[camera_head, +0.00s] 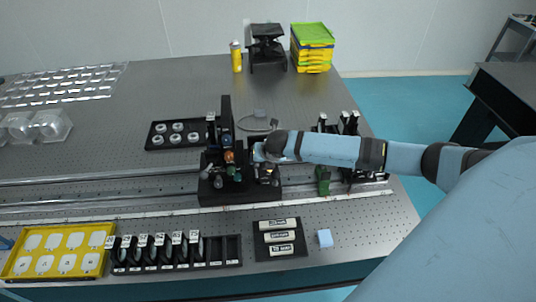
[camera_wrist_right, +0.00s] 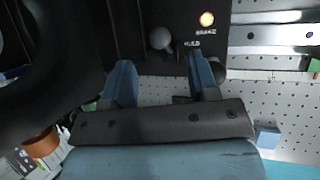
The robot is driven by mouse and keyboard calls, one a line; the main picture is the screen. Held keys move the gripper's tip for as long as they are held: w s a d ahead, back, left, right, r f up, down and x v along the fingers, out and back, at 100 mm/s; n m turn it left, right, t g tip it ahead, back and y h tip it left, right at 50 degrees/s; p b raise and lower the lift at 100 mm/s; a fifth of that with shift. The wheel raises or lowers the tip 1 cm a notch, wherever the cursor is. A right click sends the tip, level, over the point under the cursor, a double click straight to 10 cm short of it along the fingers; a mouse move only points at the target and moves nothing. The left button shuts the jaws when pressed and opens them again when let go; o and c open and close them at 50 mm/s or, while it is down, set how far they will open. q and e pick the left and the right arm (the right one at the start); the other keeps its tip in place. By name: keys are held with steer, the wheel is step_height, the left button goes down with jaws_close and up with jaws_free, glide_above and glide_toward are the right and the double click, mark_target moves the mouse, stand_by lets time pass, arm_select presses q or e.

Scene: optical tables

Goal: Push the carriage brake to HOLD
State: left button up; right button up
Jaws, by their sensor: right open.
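The black carriage (camera_head: 240,188) sits on the long rail on the optical table, with optics mounted on it. In the head view my right gripper (camera_head: 260,152) is at the carriage's right side, partly hidden. My left gripper is not in view.
A black tray of round parts (camera_head: 177,135) lies behind the rail. In front are a yellow tray (camera_head: 57,276), a black rack of labelled optics (camera_head: 175,265), a black holder (camera_head: 280,253) and a blue block (camera_head: 325,238). Mounts stand right of the carriage under my arm.

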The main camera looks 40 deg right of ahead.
steer(key=v, duration=0.8)
steer(key=shift+b, duration=0.4)
